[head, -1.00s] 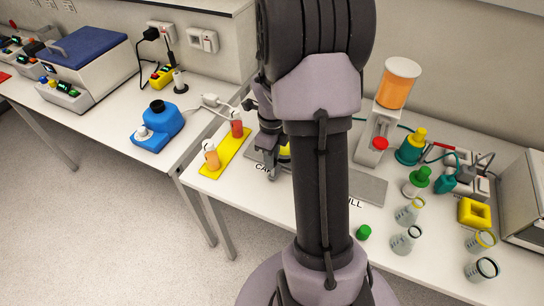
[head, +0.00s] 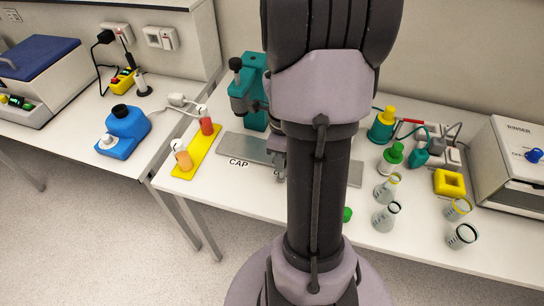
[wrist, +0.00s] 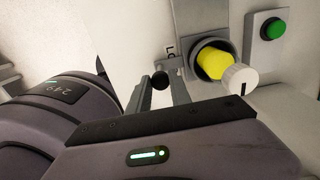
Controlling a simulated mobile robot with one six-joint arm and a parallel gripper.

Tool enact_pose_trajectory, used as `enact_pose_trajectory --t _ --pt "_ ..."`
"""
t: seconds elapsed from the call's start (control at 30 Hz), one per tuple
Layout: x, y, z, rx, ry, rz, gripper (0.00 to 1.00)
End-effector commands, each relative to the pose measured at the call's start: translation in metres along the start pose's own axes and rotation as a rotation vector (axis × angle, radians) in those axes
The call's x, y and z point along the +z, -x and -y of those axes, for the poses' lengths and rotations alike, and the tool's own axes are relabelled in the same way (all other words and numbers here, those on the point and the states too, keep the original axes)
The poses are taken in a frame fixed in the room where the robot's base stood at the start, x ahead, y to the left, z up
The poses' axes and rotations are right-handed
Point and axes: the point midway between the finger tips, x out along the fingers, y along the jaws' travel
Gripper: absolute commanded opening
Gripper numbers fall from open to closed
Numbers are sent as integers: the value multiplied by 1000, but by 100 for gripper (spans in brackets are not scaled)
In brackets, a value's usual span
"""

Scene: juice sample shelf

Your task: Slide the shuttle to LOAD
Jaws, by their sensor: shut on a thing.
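The shuttle is mostly hidden behind my arm in the head view. In the wrist view it appears as a grey round holder (wrist: 193,72) with a yellow bottle (wrist: 212,62) in it. The bottle has a white cap (wrist: 240,77) with a black mark. A small black knob (wrist: 160,80), apparently the shuttle's handle, is between my fingers. My gripper (head: 279,165) is shut on it, also seen in the wrist view (wrist: 163,92). The grey track (head: 243,147) has CAP at its left; my gripper is right of that word. The other labels are hidden or partly covered.
A teal press (head: 254,92) stands behind the track. A yellow rack (head: 198,152) with a red bottle (head: 206,126) and an orange bottle (head: 183,158) is to the left. Several flasks and a yellow block (head: 449,183) stand right. A green button (wrist: 273,29) shows in the wrist view.

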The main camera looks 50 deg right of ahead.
Motion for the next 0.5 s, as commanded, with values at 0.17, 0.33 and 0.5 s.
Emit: enact_pose_trajectory --t 0.17,0.33,0.5 --pt "0 1 1 -3 0 1 0" --pt "0 1 1 -3 0 1 34" --pt "0 1 0 -2 0 1 47"
